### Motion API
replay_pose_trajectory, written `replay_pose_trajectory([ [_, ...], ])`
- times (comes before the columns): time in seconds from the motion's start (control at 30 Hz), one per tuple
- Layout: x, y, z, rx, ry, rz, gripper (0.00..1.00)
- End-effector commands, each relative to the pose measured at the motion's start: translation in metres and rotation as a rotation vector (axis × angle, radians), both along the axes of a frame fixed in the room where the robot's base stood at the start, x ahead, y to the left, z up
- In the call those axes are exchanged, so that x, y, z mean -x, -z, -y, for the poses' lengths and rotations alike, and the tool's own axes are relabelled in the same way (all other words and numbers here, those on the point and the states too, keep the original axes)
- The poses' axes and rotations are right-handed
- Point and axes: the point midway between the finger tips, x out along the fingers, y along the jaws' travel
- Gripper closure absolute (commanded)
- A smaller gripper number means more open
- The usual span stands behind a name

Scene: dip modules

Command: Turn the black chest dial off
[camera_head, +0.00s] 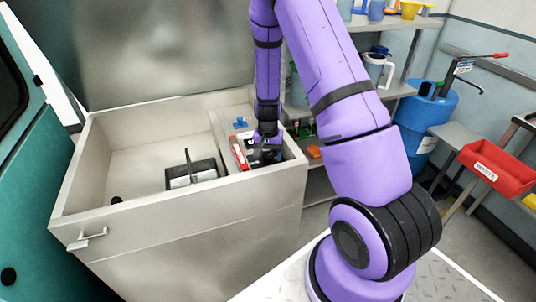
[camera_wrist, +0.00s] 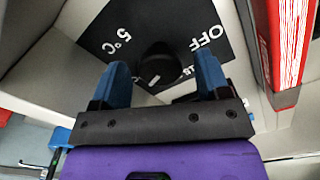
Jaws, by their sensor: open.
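The black dial (camera_wrist: 157,65) sits on a black label plate (camera_wrist: 150,22) in the wrist view. White lettering reads "5°C" at the plate's upper left and "OFF" at its upper right; another label right of the dial is partly hidden. A small white mark shows on the dial's lower part, away from "OFF". My gripper (camera_wrist: 160,62) is open, with one blue finger on each side of the dial; I cannot tell whether they touch it. In the head view my gripper (camera_head: 266,140) reaches down into the chest's right compartment, and the dial cannot be made out there.
The open grey chest (camera_head: 75,190) has a wide left compartment holding a dark divided object (camera_head: 192,175). A red-and-white box (camera_wrist: 288,45) stands close right of my gripper; it also shows in the head view (camera_head: 239,153). Shelves and a blue drum (camera_head: 425,115) stand to the right.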

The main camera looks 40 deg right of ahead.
Motion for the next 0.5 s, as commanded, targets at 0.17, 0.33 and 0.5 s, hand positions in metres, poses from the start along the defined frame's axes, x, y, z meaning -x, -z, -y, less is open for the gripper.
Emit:
replay_pose_trajectory([
  [0.17, -0.0001, 0.0023, 0.0, -0.001, 0.0, 0.001, 0.31],
  [0.33, -0.0001, 0.0021, -0.0001, -0.001, 0.0, 0.001, 0.35],
  [0.5, -0.0001, 0.0021, -0.0001, -0.001, 0.0, 0.001, 0.74],
])
